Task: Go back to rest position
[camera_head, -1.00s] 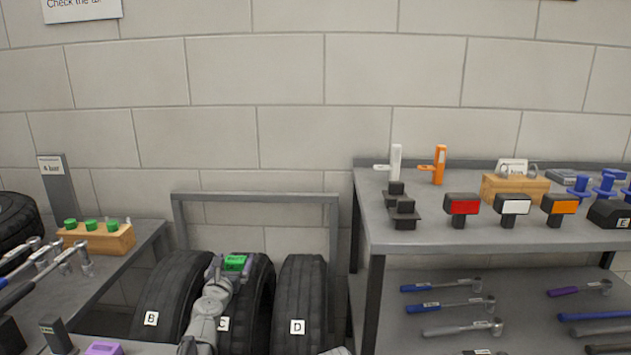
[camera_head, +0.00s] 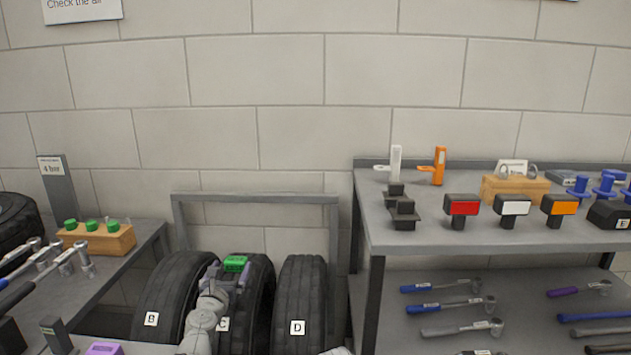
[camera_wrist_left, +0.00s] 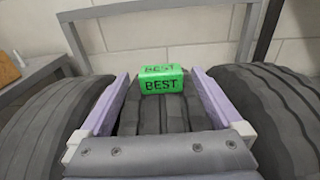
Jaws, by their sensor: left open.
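My left gripper (camera_head: 234,277) is over the middle tire, marked C (camera_head: 262,290), in the head view. Its two purple fingers (camera_wrist_left: 163,93) are spread apart in the left wrist view, with nothing held between them. A green block marked BEST (camera_head: 236,263) rests on top of that tire. In the left wrist view the green block (camera_wrist_left: 162,79) lies ahead of the gap between the fingers, apart from both. My right gripper is not seen in either view.
Tire B (camera_head: 165,295) and tire D (camera_head: 300,300) stand on either side, inside a grey frame (camera_head: 255,199). A left bench (camera_head: 90,275) holds tools and a wooden block (camera_head: 100,240). A right shelf (camera_head: 440,235) holds lamps and wrenches. The wall above the tires is clear.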

